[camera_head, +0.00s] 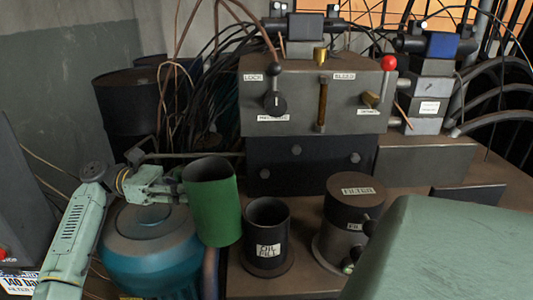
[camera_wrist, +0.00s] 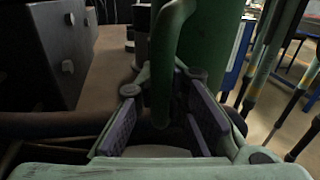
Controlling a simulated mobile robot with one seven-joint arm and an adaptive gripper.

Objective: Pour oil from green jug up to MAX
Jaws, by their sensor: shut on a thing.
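The green jug (camera_head: 213,205) is held up just left of the black OIL FILL cup (camera_head: 267,240), roughly upright, its dark mouth facing up. My gripper (camera_head: 178,186) is at the jug's left side. In the wrist view, the jug's curved handle (camera_wrist: 166,60) passes between the purple finger pads of my gripper (camera_wrist: 163,118), which is shut on it; the jug body (camera_wrist: 212,40) is behind. The cup is open at the top with a dark inside. No oil shows in the jug or cup, and I cannot make out a MAX mark.
A lidded FILTER canister (camera_head: 352,205) with small valves stands right of the cup. A grey control block (camera_head: 310,85) with a red knob (camera_head: 389,63) rises behind. A blue-green motor-like drum (camera_head: 150,245) is below my gripper. A large green housing (camera_head: 440,250) fills the front right.

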